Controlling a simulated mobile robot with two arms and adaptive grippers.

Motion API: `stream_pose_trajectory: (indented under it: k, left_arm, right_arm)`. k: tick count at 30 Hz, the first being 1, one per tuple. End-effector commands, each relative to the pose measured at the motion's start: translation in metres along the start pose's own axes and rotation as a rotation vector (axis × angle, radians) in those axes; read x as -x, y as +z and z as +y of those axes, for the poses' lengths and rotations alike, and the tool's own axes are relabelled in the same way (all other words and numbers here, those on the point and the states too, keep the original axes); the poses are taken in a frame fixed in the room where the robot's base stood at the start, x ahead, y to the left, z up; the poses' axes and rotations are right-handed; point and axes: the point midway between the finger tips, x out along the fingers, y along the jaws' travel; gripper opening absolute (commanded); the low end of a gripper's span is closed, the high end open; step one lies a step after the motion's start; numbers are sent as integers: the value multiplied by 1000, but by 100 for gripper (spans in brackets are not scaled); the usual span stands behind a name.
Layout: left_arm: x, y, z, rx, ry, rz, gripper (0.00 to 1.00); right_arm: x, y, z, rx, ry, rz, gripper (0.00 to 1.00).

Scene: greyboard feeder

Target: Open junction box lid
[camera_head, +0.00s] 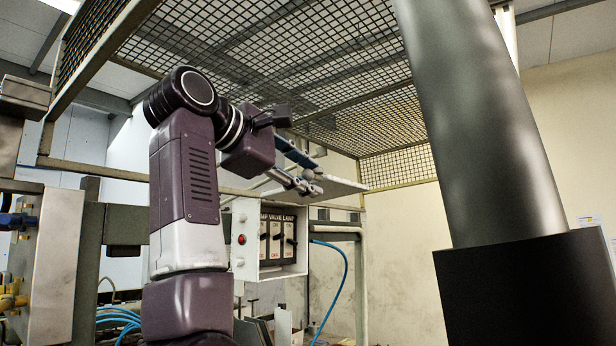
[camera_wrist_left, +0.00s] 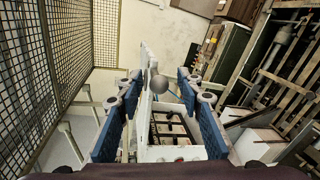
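The junction box (camera_head: 301,262) is a white box on a stand in the head view, with a dark panel (camera_head: 277,240) of switches inside and a red button on its left side. Its lid (camera_head: 338,187) is raised, sticking out roughly level above the open front. My left gripper (camera_head: 306,180) is at the lid. In the left wrist view my left gripper (camera_wrist_left: 160,80) is open, its blue-padded fingers apart. My right gripper is not in view.
A mesh cage roof (camera_head: 300,60) spans above, with frame posts around. A blue cable (camera_head: 343,285) hangs right of the box. A grey metal cabinet (camera_head: 55,265) with yellow and blue fittings stands at left.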

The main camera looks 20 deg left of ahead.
Motion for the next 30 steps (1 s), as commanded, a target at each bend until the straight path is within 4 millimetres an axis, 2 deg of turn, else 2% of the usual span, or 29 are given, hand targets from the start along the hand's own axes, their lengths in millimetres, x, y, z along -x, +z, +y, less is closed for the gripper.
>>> stream_pose_trajectory:
  k: [6, 12, 16, 30]
  left_arm:
    - [37, -1, 2, 1, 5, 0, 34]
    - [62, -2, 1, 2, 3, 1, 34]
    - [68, -2, 0, 2, 1, 1, 34]
    - [68, -2, 0, 2, 0, 1, 34]
  right_arm:
    - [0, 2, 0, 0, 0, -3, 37]
    - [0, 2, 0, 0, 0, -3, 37]
    - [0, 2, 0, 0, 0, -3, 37]
    - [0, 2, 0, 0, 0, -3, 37]
